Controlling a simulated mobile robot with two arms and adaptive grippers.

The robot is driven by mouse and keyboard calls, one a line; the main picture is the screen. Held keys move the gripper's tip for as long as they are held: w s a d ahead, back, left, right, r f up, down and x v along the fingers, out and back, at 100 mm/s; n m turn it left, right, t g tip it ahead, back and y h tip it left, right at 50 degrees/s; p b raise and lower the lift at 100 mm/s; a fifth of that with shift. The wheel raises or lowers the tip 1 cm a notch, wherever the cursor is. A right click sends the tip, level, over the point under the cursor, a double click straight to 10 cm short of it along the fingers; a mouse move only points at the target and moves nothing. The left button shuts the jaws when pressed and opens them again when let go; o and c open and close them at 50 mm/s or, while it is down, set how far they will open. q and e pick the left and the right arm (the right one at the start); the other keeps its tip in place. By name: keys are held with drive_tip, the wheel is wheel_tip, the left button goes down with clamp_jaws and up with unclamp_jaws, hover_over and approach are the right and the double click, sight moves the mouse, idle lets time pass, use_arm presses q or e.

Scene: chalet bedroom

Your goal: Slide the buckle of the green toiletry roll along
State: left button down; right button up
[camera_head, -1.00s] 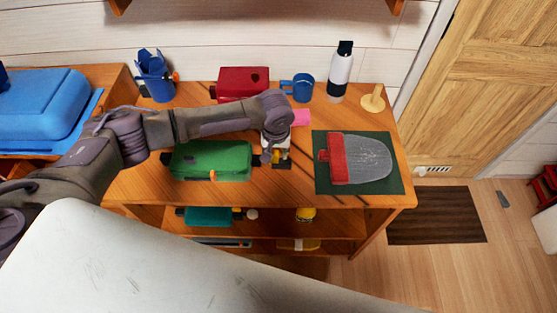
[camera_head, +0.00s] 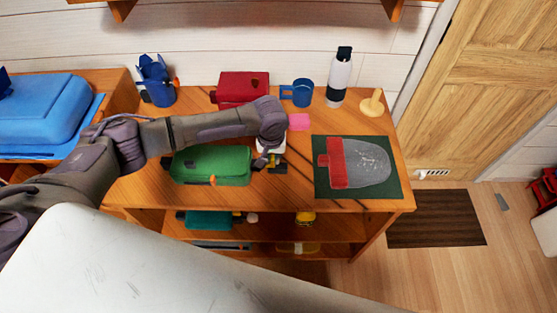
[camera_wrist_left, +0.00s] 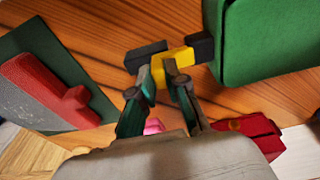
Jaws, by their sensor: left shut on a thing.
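The green toiletry roll (camera_head: 212,167) lies on the wooden shelf top, left of my left gripper; it also shows at the upper right of the wrist view (camera_wrist_left: 265,40). Its buckle (camera_wrist_left: 176,57), yellow between two dark parts, lies at the roll's end in the wrist view. My left gripper (camera_wrist_left: 162,75) reaches down to the buckle and is shut on its yellow part. In the head view the wrist partly hides the gripper (camera_head: 266,155). A little yellow and black of the buckle (camera_head: 279,162) shows beside it. My right gripper is not in view.
Behind are a red box (camera_head: 238,92), a blue mug (camera_head: 302,93), a bottle (camera_head: 339,78) and a blue holder (camera_head: 155,85). A pink item (camera_head: 299,122) is close to my wrist.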

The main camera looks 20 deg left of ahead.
use_arm(q)
drive_tip(key=shift+s+a+p, duration=0.25)
drive_tip(key=shift+a+p, duration=0.35)
drive_tip(key=shift+a, duration=0.6)
drive_tip(key=shift+s, duration=0.1)
drive_tip(key=shift+s+a+p, duration=0.15)
drive_tip(key=shift+a+p, duration=0.45)
drive_tip(key=c, duration=1.2)
unclamp_jaws()
drive_tip(key=shift+a, duration=0.15)
drive_tip(key=shift+o, duration=0.2)
drive_tip(key=r+p, duration=0.4)
drive_tip(key=s+r+p, duration=0.1)
drive_tip(key=r+p, duration=0.1)
drive_tip(key=p, duration=0.1)
drive_tip(key=shift+d+r, duration=0.1)
drive_tip(key=shift+d, duration=0.1)
